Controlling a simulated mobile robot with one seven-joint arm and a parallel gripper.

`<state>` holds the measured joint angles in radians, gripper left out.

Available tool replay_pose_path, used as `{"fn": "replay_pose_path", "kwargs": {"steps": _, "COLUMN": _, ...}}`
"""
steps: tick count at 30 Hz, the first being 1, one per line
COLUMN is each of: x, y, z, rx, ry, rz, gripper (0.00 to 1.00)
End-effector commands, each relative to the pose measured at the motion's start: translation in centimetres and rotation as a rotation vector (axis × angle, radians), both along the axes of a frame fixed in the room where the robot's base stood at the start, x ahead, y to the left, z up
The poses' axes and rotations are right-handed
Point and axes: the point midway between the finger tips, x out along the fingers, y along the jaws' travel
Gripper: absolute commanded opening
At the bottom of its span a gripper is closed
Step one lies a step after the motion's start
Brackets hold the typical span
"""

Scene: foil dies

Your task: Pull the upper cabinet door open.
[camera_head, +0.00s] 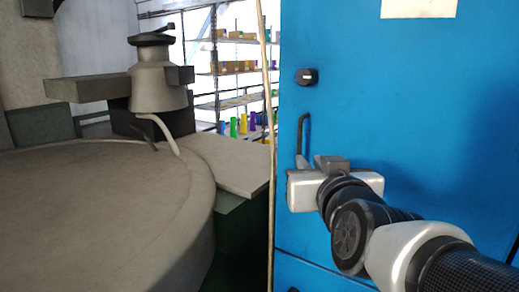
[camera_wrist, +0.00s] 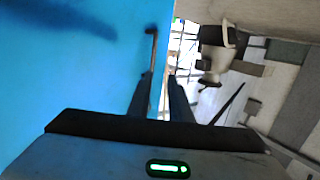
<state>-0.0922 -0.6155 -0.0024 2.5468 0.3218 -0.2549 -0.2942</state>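The upper cabinet door (camera_head: 420,110) is a flat blue panel on the right of the head view, and it looks closed. Its dark vertical bar handle (camera_head: 304,128) is near the door's left edge. My gripper (camera_head: 315,164) is at the handle's lower part, its fingers pointing towards the door. In the wrist view the handle (camera_wrist: 153,50) runs down to the fingertips of my gripper (camera_wrist: 161,80), close to the left finger. A gap shows between the fingers, so they look open. Contact with the handle cannot be told. The handle's lower end is hidden.
A black lock knob (camera_head: 307,77) is above the handle. A seam (camera_head: 322,269) runs below the upper door. A large round grey machine table (camera_head: 90,215) stands left of the cabinet. Shelves with coloured items (camera_head: 235,90) are behind.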

Motion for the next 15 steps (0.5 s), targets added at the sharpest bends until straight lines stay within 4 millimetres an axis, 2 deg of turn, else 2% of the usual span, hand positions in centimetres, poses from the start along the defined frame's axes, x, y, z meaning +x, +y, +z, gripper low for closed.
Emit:
{"fn": "replay_pose_path", "kwargs": {"steps": 1, "x": 0.2, "y": -0.3, "z": -0.4, "rx": -0.001, "ry": -0.045, "rz": -0.016, "gripper": 0.18}}
{"fn": "replay_pose_path", "kwargs": {"steps": 8, "x": 1.1, "y": -1.1, "z": 1.2, "rx": -0.006, "ry": -0.118, "rz": -0.051, "gripper": 0.18}}
{"fn": "replay_pose_path", "kwargs": {"steps": 15, "x": 4.2, "y": -1.1, "z": 1.6, "rx": -0.008, "ry": -0.110, "rz": -0.048, "gripper": 0.18}}
